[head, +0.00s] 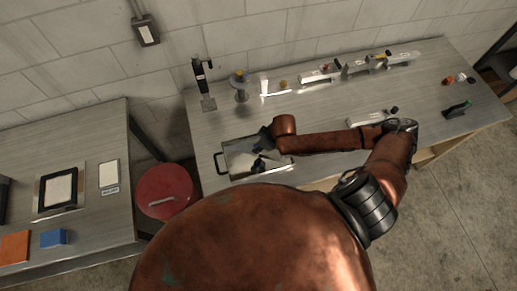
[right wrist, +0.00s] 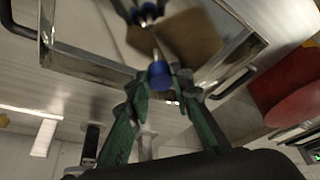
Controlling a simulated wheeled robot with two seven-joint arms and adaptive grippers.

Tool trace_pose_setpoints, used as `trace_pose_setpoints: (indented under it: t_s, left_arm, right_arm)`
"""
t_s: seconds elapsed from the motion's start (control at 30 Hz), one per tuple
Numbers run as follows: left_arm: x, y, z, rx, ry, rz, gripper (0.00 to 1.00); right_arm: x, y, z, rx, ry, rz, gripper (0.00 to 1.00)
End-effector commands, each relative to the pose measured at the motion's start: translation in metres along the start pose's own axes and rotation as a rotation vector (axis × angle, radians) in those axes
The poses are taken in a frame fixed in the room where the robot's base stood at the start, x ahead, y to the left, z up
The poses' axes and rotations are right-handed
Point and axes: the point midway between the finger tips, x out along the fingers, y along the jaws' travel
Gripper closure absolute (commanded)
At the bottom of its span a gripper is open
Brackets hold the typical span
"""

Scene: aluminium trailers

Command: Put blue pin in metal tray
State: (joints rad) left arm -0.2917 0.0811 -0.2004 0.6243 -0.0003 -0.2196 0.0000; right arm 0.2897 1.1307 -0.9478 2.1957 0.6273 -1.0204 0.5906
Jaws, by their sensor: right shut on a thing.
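The metal tray (head: 230,158) has dark handles and sits near the front left of the long workbench in the head view. Its shiny rim shows in the right wrist view (right wrist: 85,62). My right gripper (right wrist: 162,86) has green fingers and is shut on the blue pin (right wrist: 160,75). The pin's blue end shows between the fingertips, over the tray's inside. In the head view the gripper is over the tray, and the pin is too small to make out. A second blue shape inside the tray looks like a reflection, but I cannot be sure. My left gripper is not in view.
A red round-topped container (head: 165,190) stands on the floor left of the workbench. A black stand (head: 202,85) and several small parts line the workbench's back. A side table (head: 100,215) holds a framed panel, an orange block and a blue box (head: 54,238).

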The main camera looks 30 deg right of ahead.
Motion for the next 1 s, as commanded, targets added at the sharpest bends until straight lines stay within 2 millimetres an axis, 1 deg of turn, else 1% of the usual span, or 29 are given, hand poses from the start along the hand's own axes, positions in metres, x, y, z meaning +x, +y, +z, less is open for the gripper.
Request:
trace_pose_setpoints:
  t_s: [0.03,0.1,0.2,0.3,0.47,0.6,0.63,0.7,0.87,1.0]
  left_arm:
    - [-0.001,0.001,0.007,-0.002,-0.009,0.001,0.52]
    - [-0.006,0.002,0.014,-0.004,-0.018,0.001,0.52]
    - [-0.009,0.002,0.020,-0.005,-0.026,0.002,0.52]
    - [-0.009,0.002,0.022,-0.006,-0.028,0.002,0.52]
    - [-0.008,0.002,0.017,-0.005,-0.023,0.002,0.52]
    - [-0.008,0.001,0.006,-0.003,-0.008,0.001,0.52]
    - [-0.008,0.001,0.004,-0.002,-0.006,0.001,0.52]
    - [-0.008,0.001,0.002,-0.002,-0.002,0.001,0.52]
    - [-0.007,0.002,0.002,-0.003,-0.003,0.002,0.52]
    - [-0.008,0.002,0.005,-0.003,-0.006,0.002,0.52]
  right_arm:
    - [0.007,-0.001,-0.002,0.002,0.000,-0.003,1.00]
    - [0.016,-0.001,0.005,0.004,-0.003,-0.003,1.00]
    - [0.026,-0.001,0.009,0.002,-0.001,-0.001,1.00]
    - [0.031,-0.001,0.010,0.001,0.001,-0.001,1.00]
    - [0.032,-0.001,0.011,0.001,0.002,-0.001,1.00]
    - [0.033,-0.001,0.012,0.001,0.002,-0.001,1.00]
    - [0.034,0.000,0.012,0.001,0.002,0.000,0.79]
    - [0.033,0.000,0.011,0.000,0.002,0.000,0.74]
    - [0.033,0.000,0.011,-0.001,0.002,0.000,0.63]
    - [0.033,0.000,0.011,-0.001,0.002,0.000,0.62]
